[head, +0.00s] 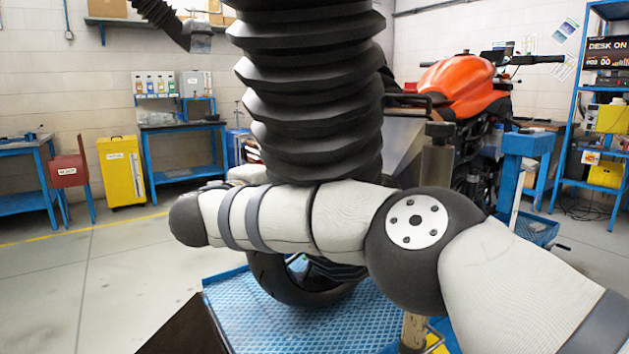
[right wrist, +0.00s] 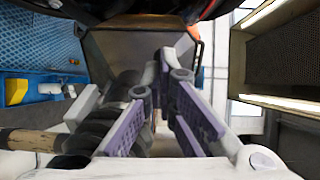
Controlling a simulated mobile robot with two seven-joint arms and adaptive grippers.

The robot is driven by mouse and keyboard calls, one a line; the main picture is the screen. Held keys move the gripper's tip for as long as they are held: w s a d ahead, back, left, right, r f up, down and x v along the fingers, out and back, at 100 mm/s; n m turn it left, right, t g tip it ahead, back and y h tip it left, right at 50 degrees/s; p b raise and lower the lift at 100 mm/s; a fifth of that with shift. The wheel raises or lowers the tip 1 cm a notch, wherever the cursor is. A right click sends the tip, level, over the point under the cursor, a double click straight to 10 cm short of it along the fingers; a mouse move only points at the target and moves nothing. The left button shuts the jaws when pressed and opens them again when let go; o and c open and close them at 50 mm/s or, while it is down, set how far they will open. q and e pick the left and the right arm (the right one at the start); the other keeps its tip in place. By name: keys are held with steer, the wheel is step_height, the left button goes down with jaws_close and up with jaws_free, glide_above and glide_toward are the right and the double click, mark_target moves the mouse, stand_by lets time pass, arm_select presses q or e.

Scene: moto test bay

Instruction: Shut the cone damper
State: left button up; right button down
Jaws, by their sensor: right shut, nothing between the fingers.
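A grey sheet-metal cone (head: 405,140) shows partly behind the thick black corrugated hose (head: 310,90) in the head view. A grey tapered metal surface (right wrist: 130,55), likely the same cone, fills the upper middle of the right wrist view. A small dark bracket with an orange part (right wrist: 194,34) is at its right edge; I cannot tell whether it is the damper lever. My right gripper (right wrist: 166,76) is shut and empty in front of this surface; contact cannot be told. In the head view my right arm crosses below the hose and the gripper is hidden. My left gripper is not in view.
An orange motorcycle (head: 458,82) stands behind the hose, above a blue grated platform (head: 300,325). A blue stand (head: 528,143) and blue shelving (head: 568,130) are at right. A yellow cabinet (head: 121,172) is at left. The left floor is mostly clear.

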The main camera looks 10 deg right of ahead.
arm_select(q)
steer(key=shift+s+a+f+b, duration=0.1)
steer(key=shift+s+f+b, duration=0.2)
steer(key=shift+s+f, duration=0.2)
arm_select(e)
steer(key=a, duration=0.3)
steer(key=shift+s+r, duration=0.25)
steer(key=shift+s, duration=0.15)
steer(key=shift+a, duration=0.1)
